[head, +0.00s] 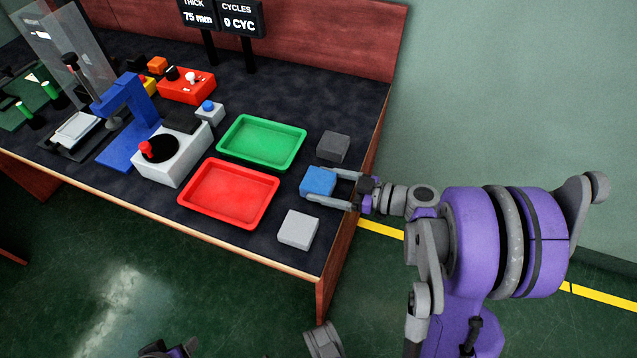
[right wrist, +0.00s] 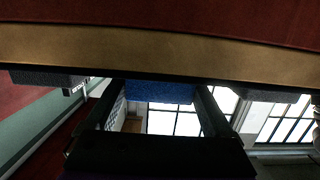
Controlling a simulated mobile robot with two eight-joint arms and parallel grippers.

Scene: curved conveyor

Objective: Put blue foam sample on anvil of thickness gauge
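The blue foam sample (head: 318,181) is a small block on the dark bench top near its right edge. My right gripper (head: 320,184) reaches in from the right with one finger on each side of it. In the right wrist view the blue block (right wrist: 160,92) shows between the fingertips; whether they press on it cannot be told. A blue C-shaped frame (head: 130,98), apparently the thickness gauge, stands at the left beside a light box (head: 183,162) with a black disc and red knob. The anvil cannot be made out clearly.
A dark grey block (head: 333,147) lies behind the blue one and a light grey block (head: 298,229) in front. A green tray (head: 262,159) and a red tray (head: 268,202) lie to the left.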

